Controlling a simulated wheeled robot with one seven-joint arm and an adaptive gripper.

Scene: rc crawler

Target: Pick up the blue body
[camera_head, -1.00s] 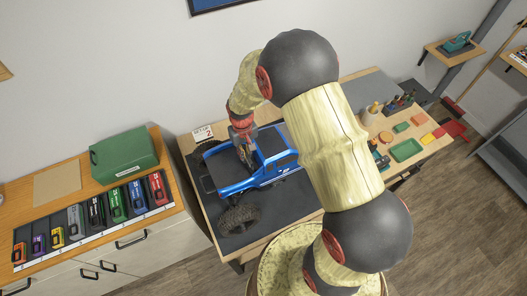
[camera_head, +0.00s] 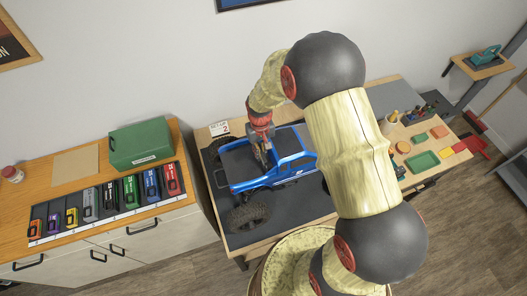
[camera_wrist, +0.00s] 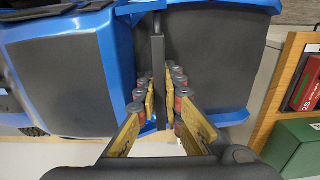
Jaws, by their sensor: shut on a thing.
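The blue body (camera_head: 292,163) of the crawler, with dark grey panels, is over the dark mat on the workbench in the head view. Black wheels (camera_head: 247,217) show at its left end. My gripper (camera_head: 262,158) reaches down onto the body from above, between the cab and the rear bed. In the wrist view, the fingers of my gripper (camera_wrist: 162,98) are shut on a thin dark bar of the blue body (camera_wrist: 115,60), between two dark panels. I cannot tell whether the body is clear of the chassis, as its underside is hidden.
A left cabinet holds a green case (camera_head: 140,145) and a row of coloured packs (camera_head: 110,195). On the workbench's right are a green tray (camera_head: 422,162), small coloured blocks and a tool cup.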

